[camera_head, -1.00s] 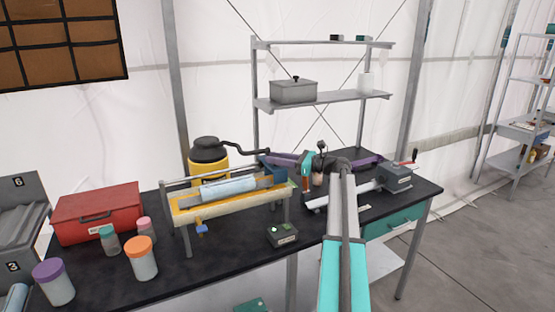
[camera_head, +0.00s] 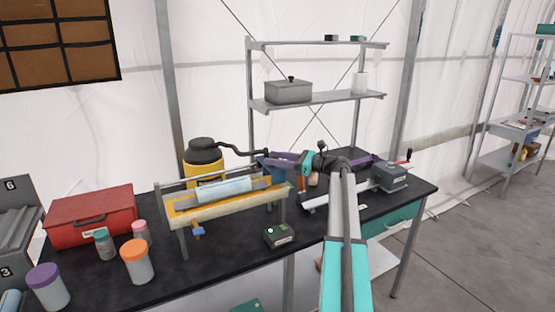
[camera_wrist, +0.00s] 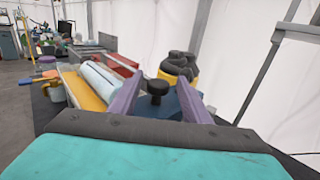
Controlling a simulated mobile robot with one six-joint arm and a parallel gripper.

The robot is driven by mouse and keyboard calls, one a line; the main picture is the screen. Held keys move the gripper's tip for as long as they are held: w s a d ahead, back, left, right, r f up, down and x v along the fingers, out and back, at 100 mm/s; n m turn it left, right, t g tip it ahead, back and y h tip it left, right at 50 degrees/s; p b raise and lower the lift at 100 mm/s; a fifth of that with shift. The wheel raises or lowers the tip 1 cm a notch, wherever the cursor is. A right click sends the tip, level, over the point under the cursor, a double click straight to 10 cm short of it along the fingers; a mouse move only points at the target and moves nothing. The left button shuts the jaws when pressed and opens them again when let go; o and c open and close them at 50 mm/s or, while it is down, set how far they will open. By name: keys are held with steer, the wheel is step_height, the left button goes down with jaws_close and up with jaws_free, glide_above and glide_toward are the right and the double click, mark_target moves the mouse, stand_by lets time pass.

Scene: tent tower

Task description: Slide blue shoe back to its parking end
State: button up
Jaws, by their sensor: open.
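The blue shoe (camera_head: 272,171) sits at the right end of the yellow-edged trough (camera_head: 240,208). A pale blue roll (camera_head: 223,189) lies along the trough, left of the shoe. In the wrist view the blue shoe (camera_wrist: 185,105) shows ahead, with a dark knob (camera_wrist: 157,88) in front of it. My gripper (camera_wrist: 162,75) is open, its purple fingers apart on either side of the knob. I cannot tell whether either finger touches it. In the head view my gripper (camera_head: 268,158) reaches in from the right and points left at the shoe, partly hiding its upper part.
A yellow canister with a black top and hose (camera_head: 202,160) stands behind the trough. A black button box (camera_head: 278,236) is in front, and a grey crank device (camera_head: 389,178) is at right. A red case (camera_head: 92,215) and several lidded jars stand at left.

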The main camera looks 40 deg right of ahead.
steer(key=b+v, duration=0.3)
steer(key=v, duration=1.1)
steer(key=shift+r, duration=0.1)
stand_by(0.4)
